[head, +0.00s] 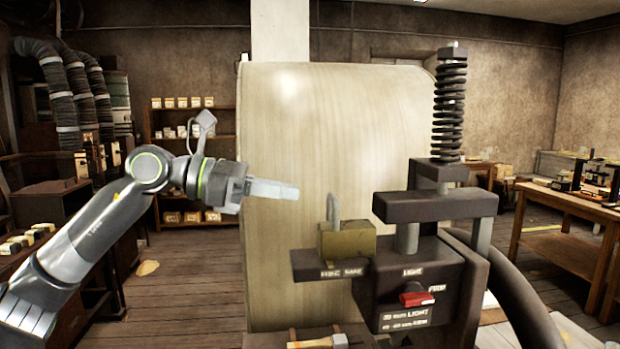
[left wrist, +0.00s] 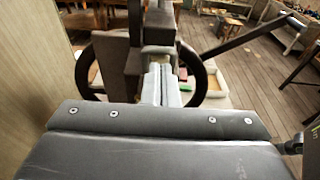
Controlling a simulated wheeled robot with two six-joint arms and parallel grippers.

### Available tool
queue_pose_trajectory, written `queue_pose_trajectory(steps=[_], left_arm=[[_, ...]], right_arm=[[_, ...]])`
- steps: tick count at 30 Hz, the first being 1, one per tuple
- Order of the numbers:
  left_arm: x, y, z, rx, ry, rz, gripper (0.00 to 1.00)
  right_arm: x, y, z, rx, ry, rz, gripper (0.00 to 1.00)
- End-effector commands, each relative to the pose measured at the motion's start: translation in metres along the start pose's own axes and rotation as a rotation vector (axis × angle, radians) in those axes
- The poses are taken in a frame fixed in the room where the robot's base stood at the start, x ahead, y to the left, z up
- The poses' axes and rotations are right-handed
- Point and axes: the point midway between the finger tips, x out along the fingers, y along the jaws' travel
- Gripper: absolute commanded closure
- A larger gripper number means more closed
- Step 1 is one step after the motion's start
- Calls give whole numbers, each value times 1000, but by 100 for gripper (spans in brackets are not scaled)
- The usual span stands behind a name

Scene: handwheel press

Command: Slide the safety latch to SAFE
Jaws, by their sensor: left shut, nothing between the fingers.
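The safety latch looks like an olive-brown block (head: 347,241) with a grey upright loop on top. It sits on a dark ledge (head: 310,266) at the left of the press, above two small labels; the right one reads SAFE, the left one is hard to read. I cannot tell which label it stands at. My left gripper (head: 292,192) is shut and empty, up and to the left of the latch and apart from it in the head view. Its closed fingers also show in the left wrist view (left wrist: 164,84), where the latch cannot be made out. My right gripper is out of view.
The press has a dark crossbar (head: 434,206), a tall spring (head: 449,105) and a red LIGHT selector (head: 416,299). A large pale curved panel (head: 310,130) stands behind. A dark handwheel rim (head: 520,275) is at right. A wooden-handled tool (head: 312,342) lies at the bottom.

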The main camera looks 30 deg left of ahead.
Motion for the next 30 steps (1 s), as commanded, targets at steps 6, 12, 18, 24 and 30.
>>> queue_pose_trajectory(steps=[6, 12, 18, 24, 30], left_arm=[[24, -1, 5, 0, -3, -4, 100], [40, -1, 3, 0, -2, -2, 100], [47, 0, 1, 0, -1, 0, 100], [48, 0, 0, 0, 0, 1, 100], [49, 0, 1, 0, -1, 0, 100]], right_arm=[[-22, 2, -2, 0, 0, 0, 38], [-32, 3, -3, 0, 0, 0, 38], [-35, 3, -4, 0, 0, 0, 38], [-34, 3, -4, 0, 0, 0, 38], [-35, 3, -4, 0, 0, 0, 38]])
